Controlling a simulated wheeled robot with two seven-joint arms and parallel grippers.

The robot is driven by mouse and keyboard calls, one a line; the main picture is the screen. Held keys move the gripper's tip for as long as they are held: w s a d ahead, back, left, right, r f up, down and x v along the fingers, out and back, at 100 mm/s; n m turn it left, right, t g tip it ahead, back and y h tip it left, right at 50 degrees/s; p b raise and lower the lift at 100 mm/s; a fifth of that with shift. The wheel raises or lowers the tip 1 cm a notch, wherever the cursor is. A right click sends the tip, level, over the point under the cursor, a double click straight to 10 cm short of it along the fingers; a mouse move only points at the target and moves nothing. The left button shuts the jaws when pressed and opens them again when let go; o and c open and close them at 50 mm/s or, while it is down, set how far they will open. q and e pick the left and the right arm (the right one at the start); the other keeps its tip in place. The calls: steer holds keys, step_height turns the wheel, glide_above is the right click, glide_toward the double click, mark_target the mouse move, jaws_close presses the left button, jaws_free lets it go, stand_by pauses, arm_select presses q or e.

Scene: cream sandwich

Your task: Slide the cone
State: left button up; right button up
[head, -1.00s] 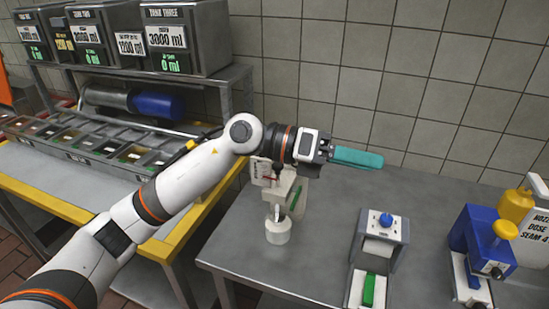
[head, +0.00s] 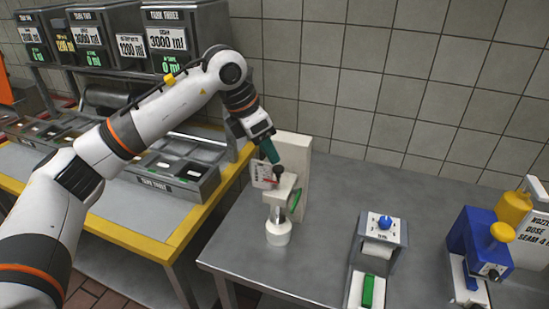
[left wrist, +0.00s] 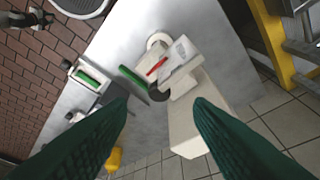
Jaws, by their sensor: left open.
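A cream dispenser-like device (head: 283,188) stands on the grey table, with a dark round knob (head: 279,170) on top, a green lever and a red-marked white plate. A white cup-shaped part (head: 278,233) is at its foot. I cannot make out for certain which part is the cone. My left gripper (head: 270,152), with teal fingers, points down just above the knob. In the left wrist view its open fingers (left wrist: 160,104) are empty and wide apart, with the knob (left wrist: 159,92) seen between their tips.
A tall cream block (head: 299,165) stands right behind the device. A grey unit with a blue knob (head: 385,221) and a blue dispenser (head: 482,240) stand to the right. A yellow-edged counter (head: 185,240) with trays is at left. The table between is clear.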

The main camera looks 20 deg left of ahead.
mark_target(278, 167)
arm_select(q)
steer(key=x, duration=0.5)
steer(key=shift+f+p, duration=0.15)
steer(key=shift+p, duration=0.25)
jaws_close()
